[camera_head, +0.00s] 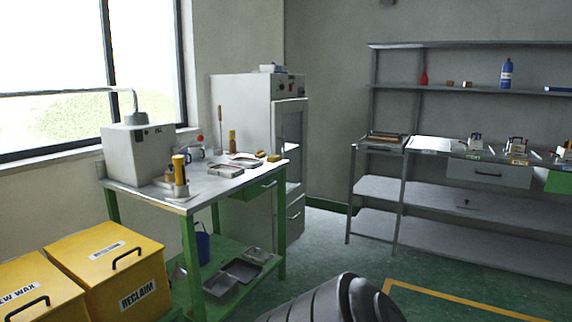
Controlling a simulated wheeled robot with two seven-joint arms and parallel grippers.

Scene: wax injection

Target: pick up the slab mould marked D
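I cannot read a letter D on anything in the head view, so I cannot tell which thing is the slab mould marked D. Several small metal blocks with handles stand in a row on the right-hand bench; one block (475,140) is near the middle and another block (517,148) is farther right. Small labels lie in front of them, too small to read. Flat metal trays lie on the green-legged table, one tray (222,171) near its front. Neither of my grippers is in view; a dark ridged part of my own body shows at the bottom.
The metal bench (432,152) with shelves stands along the back wall at right. The green-legged table (150,190) bears a grey machine (138,152). A grey cabinet (242,110) stands behind it. Yellow bins, including the RECLAIM bin (105,265), fill the lower left. Floor before the bench is clear.

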